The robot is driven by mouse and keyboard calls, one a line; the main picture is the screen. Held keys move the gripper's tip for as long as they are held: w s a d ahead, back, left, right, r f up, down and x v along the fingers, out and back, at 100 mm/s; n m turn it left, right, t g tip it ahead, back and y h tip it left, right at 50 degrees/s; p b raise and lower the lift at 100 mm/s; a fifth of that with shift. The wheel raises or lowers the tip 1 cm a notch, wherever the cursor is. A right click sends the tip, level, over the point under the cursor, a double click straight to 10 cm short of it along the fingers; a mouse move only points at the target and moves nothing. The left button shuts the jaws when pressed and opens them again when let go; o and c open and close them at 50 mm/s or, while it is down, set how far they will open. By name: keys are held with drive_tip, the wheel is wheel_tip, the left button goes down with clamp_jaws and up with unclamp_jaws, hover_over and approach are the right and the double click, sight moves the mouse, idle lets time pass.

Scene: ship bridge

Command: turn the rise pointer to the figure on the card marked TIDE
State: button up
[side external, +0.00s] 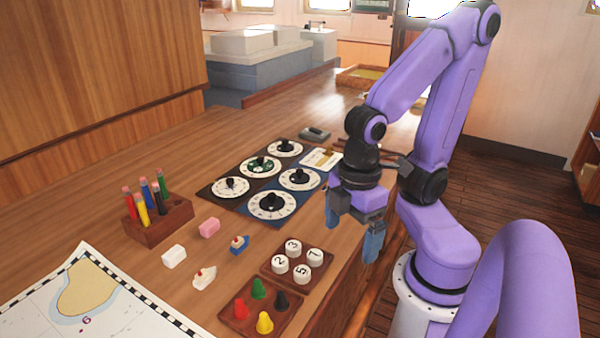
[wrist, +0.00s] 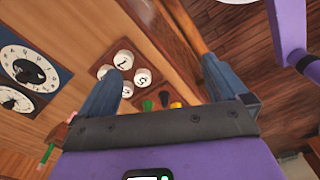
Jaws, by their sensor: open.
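Several round white dials with black pointer knobs lie on dark and blue panels on the wooden table, among them a front one (side external: 271,205), a right one (side external: 299,179), a left one (side external: 230,187) and a back one (side external: 285,148). Their labels are too small to read, so I cannot tell which is the rise pointer. A pale card (side external: 320,159) lies behind the right dial; its writing is unreadable. My gripper (side external: 352,244) is open and empty, pointing down, right of the dials and apart from them. The wrist view shows two dials (wrist: 28,66) at left, outside the fingers.
A tray (side external: 276,268) holds numbered white discs; another (side external: 240,328) holds coloured pawns. A grey object (side external: 314,133) sits behind the dials. Bare tabletop lies left of the panels.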

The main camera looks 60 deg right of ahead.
drive_tip(key=shift+w, duration=0.15)
drive_tip(key=c, duration=0.7)
drive_tip(key=w+r+m, duration=0.1)
drive_tip(key=w+m, duration=0.1)
drive_tip(key=w, duration=0.1)
drive_tip(key=w+r+m, duration=0.1)
drive_tip(key=w+m, duration=0.2)
drive_tip(key=w, duration=0.1)
drive_tip(key=w+r+m, duration=0.1)
drive_tip(key=w+m, duration=0.1)
drive_tip(key=w, duration=0.2)
drive_tip(key=shift+d+r, duration=0.2)
drive_tip(key=shift+d, duration=0.2)
drive_tip(key=shift+c, duration=1.1)
wheel_tip(320, 180, up, 7)
drive_tip(key=m, duration=1.8)
hover_over(300, 170)
wheel_tip(300, 170, down, 18)
drive_tip(key=shift+r, duration=0.1)
